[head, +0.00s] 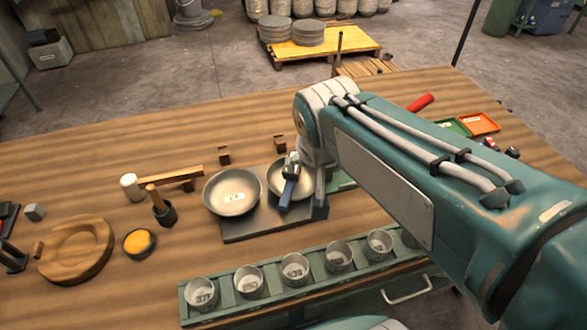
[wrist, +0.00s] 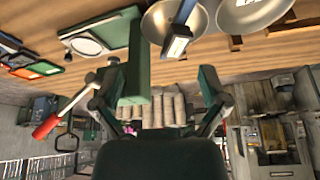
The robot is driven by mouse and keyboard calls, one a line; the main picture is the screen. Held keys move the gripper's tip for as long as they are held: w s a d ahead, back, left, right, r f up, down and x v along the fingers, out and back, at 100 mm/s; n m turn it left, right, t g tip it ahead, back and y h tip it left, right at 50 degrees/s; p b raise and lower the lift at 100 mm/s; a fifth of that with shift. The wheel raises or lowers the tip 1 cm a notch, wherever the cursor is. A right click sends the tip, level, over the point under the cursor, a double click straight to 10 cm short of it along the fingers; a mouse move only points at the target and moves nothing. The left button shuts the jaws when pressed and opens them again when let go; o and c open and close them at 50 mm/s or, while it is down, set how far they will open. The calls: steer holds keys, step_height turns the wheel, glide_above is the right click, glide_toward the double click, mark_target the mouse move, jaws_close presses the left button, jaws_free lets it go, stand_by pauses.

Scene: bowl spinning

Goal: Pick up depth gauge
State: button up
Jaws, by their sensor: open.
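A dark blue tool with a pale label, which looks like the depth gauge (head: 289,190), leans in the right-hand metal bowl (head: 273,184) in the head view. The wrist view shows the blue tool (wrist: 180,32) lying across a bowl (wrist: 157,24) at the top, beyond the fingers. My gripper (wrist: 160,85) is open, with its two fingers spread and nothing visibly held between them. In the head view my forearm comes from the right and its end is above and beside the right bowl; the fingers are mostly hidden there.
A left bowl (head: 231,193) sits on the same dark plate (head: 262,228). A green rack (head: 190,301) of several numbered cups runs along the front. A mallet (head: 158,184), wooden dish (head: 65,232) and yellow-filled pot (head: 139,242) stand left. Orange tray (head: 484,123) lies right.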

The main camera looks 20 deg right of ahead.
mark_target(291, 156)
steer(key=w+f+m, duration=0.1)
steer(key=w, duration=0.2)
steer(key=w+a+f+m, duration=0.1)
steer(key=w, duration=0.2)
steer(key=w+a+f+m+h, duration=0.1)
steer(key=w, duration=0.3)
steer(key=shift+w+f+g, duration=0.1)
steer(key=shift+f+g, duration=0.15)
steer(key=shift+g, duration=0.15)
steer(key=x, duration=0.5)
steer(key=shift+w+d+f, duration=0.15)
steer(key=shift+f, duration=0.2)
steer(key=x, duration=0.5)
steer(key=shift+d+f, duration=0.1)
steer(key=shift+d, duration=0.05)
steer(key=shift+s, duration=0.2)
jaws_close()
